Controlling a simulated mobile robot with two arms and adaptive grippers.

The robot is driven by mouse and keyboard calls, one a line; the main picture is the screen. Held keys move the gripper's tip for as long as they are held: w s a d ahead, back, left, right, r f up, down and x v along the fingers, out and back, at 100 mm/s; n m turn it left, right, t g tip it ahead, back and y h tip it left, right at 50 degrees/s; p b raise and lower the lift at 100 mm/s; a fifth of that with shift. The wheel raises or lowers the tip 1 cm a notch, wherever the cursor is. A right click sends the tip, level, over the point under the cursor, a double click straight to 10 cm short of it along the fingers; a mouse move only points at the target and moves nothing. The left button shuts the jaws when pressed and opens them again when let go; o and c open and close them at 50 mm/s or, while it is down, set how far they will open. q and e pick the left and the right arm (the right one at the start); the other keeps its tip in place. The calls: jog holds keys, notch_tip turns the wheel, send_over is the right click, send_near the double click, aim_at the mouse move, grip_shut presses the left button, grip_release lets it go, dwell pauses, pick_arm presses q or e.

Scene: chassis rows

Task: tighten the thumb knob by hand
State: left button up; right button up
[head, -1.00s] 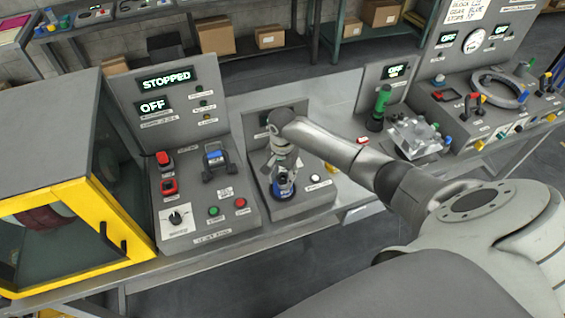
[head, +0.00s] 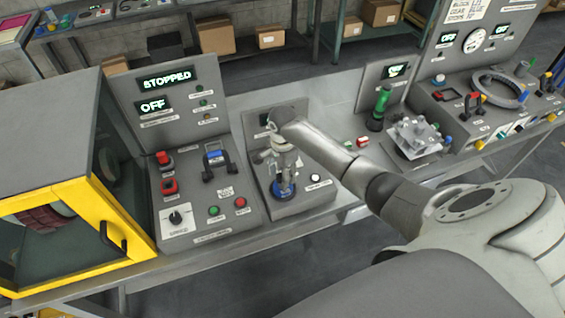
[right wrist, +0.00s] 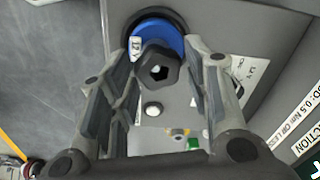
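The thumb knob (right wrist: 158,68) is black, with a hex hole in its top, and sits over a round blue base. In the right wrist view it lies between the fingers of my right gripper (right wrist: 164,57), with a visible gap at the right finger; contact at the left is unclear. The fingers are apart. In the head view the blue base (head: 284,190) stands upright on the middle grey station, with my right gripper (head: 280,163) just above it. The arm and wrist partly hide the station's back. My left gripper is not in view.
The middle station has a white button (head: 315,177) beside the knob. A control panel (head: 203,195) with red, green and blue parts stands left, near a yellow-framed enclosure (head: 103,195). A green-handled tool (head: 380,105) and a clear fixture (head: 415,137) stand right.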

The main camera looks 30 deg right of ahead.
jog(key=o, duration=0.3)
jog(key=shift+s, duration=0.15)
jog(key=shift+f, duration=0.1)
jog(key=shift+a, duration=0.1)
notch_tip(320, 180, up, 12)
jog(key=shift+o, duration=0.2)
